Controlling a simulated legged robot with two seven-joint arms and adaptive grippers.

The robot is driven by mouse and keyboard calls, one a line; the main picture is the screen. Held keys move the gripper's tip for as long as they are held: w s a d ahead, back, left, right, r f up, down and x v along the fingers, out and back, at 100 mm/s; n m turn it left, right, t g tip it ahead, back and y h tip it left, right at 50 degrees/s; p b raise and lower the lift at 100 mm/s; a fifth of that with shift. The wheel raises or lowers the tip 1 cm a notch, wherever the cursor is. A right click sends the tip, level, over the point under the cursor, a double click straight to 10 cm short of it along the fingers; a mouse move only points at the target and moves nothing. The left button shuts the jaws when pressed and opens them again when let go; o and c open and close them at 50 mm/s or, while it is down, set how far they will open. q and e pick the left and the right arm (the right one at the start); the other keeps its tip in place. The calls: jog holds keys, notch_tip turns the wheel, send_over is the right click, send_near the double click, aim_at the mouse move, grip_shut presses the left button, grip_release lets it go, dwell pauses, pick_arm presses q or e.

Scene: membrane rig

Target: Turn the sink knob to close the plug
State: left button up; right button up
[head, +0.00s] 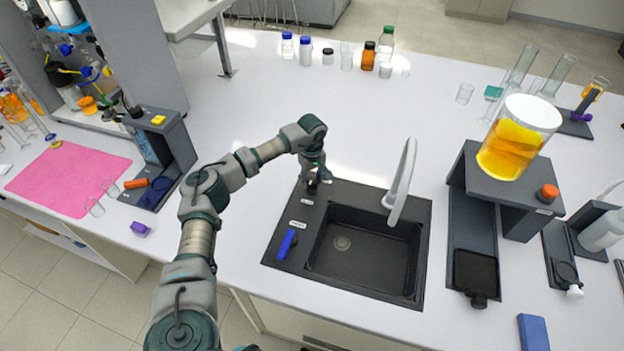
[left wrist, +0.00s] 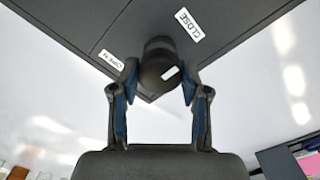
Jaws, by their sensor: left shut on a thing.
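The black sink (head: 325,278) is set in the white bench with a dark surround. The sink knob (left wrist: 158,66) is dark and round with a short white mark on it. It sits at the surround's back left corner. My left gripper (head: 316,180) is shut on the knob, a finger on either side in the left wrist view (left wrist: 157,85). A CLOSE label (left wrist: 189,24) and a second, smaller label (left wrist: 112,60) lie on the surround beside the knob. The round drain (head: 341,243) shows in the basin; whether its plug is up or down I cannot tell. My right gripper is out of view.
A blue lever (head: 287,243) is on the surround's left. A stand (head: 495,185) bearing a yellow-filled vessel (head: 517,138) is further right. Bottles stand at the back.

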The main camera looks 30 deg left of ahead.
aim_at(311, 179)
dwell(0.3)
pick_arm(q)
jog(key=o, duration=1.1)
jog(key=shift+w+a, duration=0.1)
jog(key=shift+a, duration=0.05)
jog(key=shift+o, duration=0.2)
notch_tip(311, 179, up, 12)
jog(key=shift+f, duration=0.15)
